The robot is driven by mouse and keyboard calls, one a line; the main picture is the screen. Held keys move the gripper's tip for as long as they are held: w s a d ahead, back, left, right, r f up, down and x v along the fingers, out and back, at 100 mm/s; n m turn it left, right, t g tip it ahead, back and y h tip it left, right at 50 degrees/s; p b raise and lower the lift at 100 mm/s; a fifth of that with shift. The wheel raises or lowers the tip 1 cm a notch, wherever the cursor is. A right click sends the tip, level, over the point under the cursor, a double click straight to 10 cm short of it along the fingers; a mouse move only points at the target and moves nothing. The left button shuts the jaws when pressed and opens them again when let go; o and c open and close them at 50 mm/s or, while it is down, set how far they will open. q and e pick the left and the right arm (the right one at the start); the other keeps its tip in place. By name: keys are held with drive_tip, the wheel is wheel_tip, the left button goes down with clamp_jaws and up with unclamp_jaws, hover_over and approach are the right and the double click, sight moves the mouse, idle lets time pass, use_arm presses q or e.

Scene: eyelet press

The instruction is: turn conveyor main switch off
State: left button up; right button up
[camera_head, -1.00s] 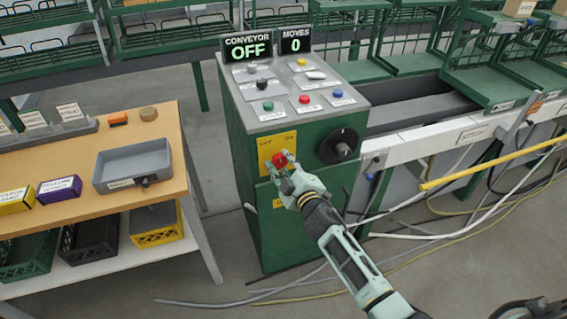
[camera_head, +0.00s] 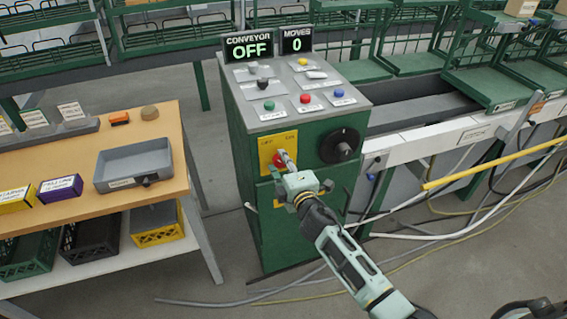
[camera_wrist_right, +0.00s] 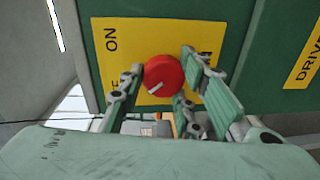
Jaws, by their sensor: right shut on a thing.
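The main switch is a red round knob (camera_head: 277,161) on a yellow plate (camera_head: 266,145) marked OFF at left and ON at right, on the front of the green control cabinet (camera_head: 240,190). In the right wrist view the red knob (camera_wrist_right: 164,76) with a short white mark sits between my fingers, and the plate (camera_wrist_right: 112,60) looks turned. My right gripper (camera_head: 287,160) is shut on the knob; in the head view its fingers partly hide it. The conveyor display (camera_head: 248,47) reads OFF. My left gripper is not in view.
A large black dial (camera_head: 338,146) is just right of the knob. Several buttons and a MOVES display (camera_head: 297,40) reading 0 are on top of the cabinet. A wooden table (camera_head: 60,221) with a grey tray (camera_head: 117,160) stands left. Cables (camera_head: 420,234) lie on the floor at right.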

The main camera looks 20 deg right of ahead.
drive_tip(key=shift+w+r, duration=0.15)
drive_tip(key=shift+r, duration=0.3)
drive_tip(key=o, duration=1)
drive_tip(key=shift+c, duration=0.2)
drive_tip(key=shift+o, duration=0.5)
drive_tip(key=shift+f, duration=0.1)
drive_tip(key=shift+f, duration=0.15)
drive_tip(key=s+r, duration=0.1)
drive_tip(key=s, duration=1.1)
drive_tip(key=shift+d, duration=0.3)
